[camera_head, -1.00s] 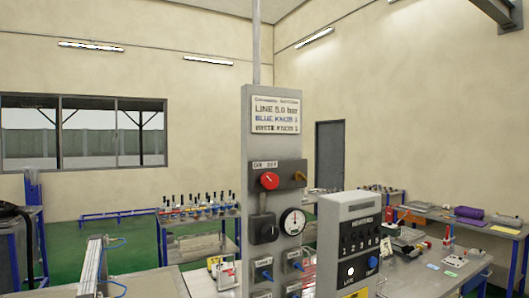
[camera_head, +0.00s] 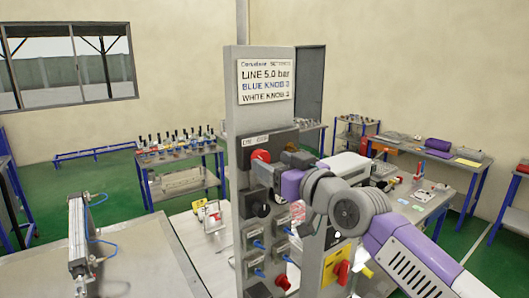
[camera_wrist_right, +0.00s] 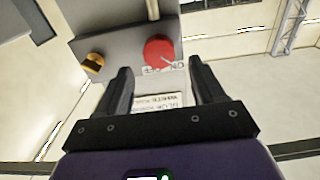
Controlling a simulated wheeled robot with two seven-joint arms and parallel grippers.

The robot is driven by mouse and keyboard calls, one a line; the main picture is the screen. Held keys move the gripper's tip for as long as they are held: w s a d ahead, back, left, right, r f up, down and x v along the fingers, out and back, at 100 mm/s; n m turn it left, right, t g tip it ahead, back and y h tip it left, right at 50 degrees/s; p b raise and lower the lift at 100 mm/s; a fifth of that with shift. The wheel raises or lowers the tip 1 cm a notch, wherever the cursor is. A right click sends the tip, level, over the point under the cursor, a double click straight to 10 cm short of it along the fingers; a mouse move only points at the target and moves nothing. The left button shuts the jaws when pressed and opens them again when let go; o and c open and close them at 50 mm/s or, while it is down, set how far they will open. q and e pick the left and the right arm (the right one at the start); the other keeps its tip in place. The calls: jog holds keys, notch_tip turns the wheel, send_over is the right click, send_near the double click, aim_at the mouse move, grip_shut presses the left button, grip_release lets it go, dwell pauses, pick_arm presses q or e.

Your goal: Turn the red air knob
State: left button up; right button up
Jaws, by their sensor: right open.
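The red air knob (camera_head: 260,156) is on a dark block on the upright grey panel (camera_head: 243,70), below its sign, and its right side is partly covered by my gripper in the head view. In the right wrist view the round red knob (camera_wrist_right: 160,51) lies just beyond the fingertips, between their lines, with an "ON" label beside it. My right gripper (camera_head: 284,162) is at the panel from the right. Its two fingers (camera_wrist_right: 161,78) are apart with nothing between them, and I see no contact with the knob. My left gripper is not in view.
A yellow-brown knob (camera_wrist_right: 93,63) sits beside the red one in the right wrist view. Blue-knobbed valves (camera_head: 258,244) and a lower red knob (camera_head: 283,282) are on the panel. A pneumatic cylinder (camera_head: 77,235) stands at the left. The bench between is mostly clear.

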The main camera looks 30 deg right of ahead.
aim_at(263, 158)
jog(key=w, duration=0.4)
jog(key=shift+w+a+f+p, duration=0.15)
jog(key=shift+w+a+p, duration=0.05)
jog(key=shift+w+p, duration=0.1)
jog(key=shift+s, duration=0.25)
jog(key=shift+w, duration=0.2)
jog(key=c, duration=0.5)
jog(key=shift+s, duration=0.1)
jog(key=c, duration=0.6)
jog(key=shift+o, duration=0.2)
